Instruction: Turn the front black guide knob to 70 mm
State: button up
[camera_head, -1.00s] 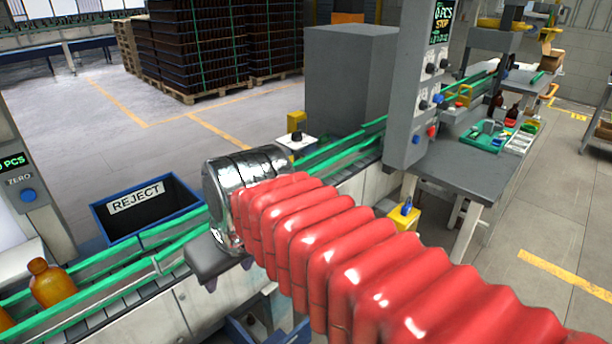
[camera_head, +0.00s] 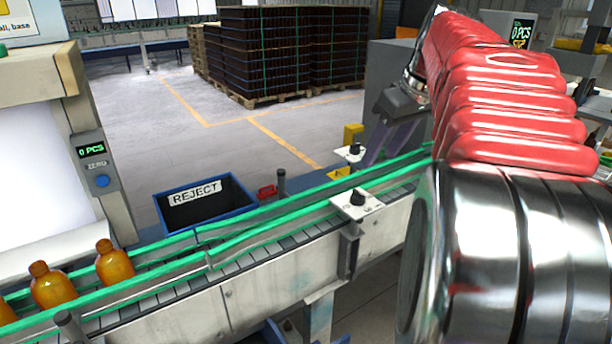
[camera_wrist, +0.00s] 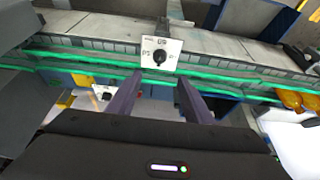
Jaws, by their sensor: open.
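The front black guide knob (camera_head: 358,196) sits on a white plate on the near side of the conveyor. In the wrist view the front knob (camera_wrist: 160,56) is at the upper middle, its plate carrying small dial marks too small to read surely. A second black knob (camera_head: 354,150) is on the far side; it also shows in the wrist view (camera_wrist: 105,96) at lower left. My gripper (camera_wrist: 158,84) is open and empty, its purple fingers apart, with the front knob beyond the gap between the tips. In the head view my gripper (camera_head: 378,152) is partly hidden behind my arm.
Green guide rails (camera_head: 250,232) line the conveyor. Amber bottles (camera_head: 115,262) stand on it at left. A blue-rimmed reject bin (camera_head: 240,207) is behind it. A grey post (camera_head: 282,182) stands near the far rail. A yellow box (camera_head: 353,133) is beyond the far knob.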

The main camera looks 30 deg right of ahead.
aim_at(359, 193)
jog(key=shift+f, duration=0.1)
dwell(0.3)
jog(key=x, duration=1.3)
jog(key=shift+w+d+f, duration=0.1)
jog(key=shift+w+f, duration=0.1)
jog(key=shift+f, duration=0.05)
jog(key=c, duration=0.9)
jog(key=shift+d, duration=0.15)
jog(key=shift+c, duration=0.5)
